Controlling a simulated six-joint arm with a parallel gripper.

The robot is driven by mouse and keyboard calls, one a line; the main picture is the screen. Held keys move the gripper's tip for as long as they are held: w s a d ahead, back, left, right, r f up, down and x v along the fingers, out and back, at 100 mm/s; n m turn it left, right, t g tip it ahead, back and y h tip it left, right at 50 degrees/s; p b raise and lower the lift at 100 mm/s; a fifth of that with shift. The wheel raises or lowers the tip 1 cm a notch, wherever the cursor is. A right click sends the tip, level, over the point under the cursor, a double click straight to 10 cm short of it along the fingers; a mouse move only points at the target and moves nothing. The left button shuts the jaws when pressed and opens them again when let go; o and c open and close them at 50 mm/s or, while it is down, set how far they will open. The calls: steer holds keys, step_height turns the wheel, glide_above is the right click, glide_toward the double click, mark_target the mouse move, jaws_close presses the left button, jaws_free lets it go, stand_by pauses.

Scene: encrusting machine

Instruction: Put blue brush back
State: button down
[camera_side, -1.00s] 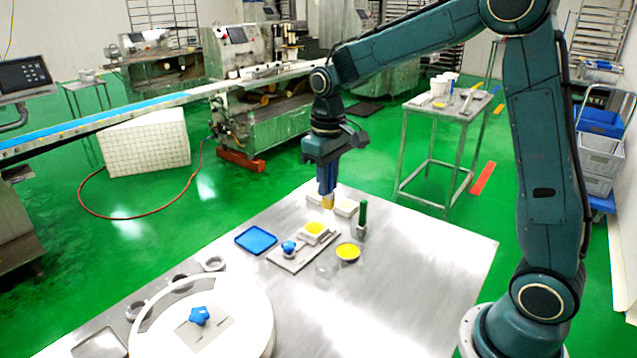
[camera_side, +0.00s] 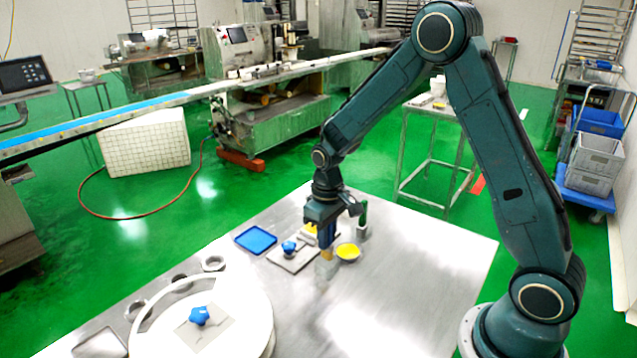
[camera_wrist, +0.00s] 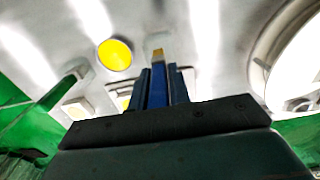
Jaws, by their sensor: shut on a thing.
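My gripper (camera_side: 326,238) points straight down over the table and is shut on the blue brush (camera_side: 327,254). The brush is upright, with its tan bristles down. In the wrist view, the brush's blue handle (camera_wrist: 158,92) sits between both fingers, bristles beyond the fingertips. A green-handled brush (camera_side: 363,214) stands in a small grey holder (camera_side: 361,231) behind and right, partly hidden by my gripper.
A yellow-filled bowl (camera_side: 348,252) is close on the right. A board (camera_side: 293,259) with a blue knob (camera_side: 289,248) and a blue tray (camera_side: 256,240) are to the left. A round white machine (camera_side: 255,325) stands at front left. The table's right side is clear.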

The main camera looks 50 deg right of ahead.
mark_target(326, 258)
steer(key=shift+f, duration=2.15)
steer(key=shift+f, duration=0.1)
steer(key=c, duration=1.3)
jaws_free()
step_height(326, 258, up, 11)
steer(key=shift+r, duration=0.65)
steer(key=shift+r, duration=0.1)
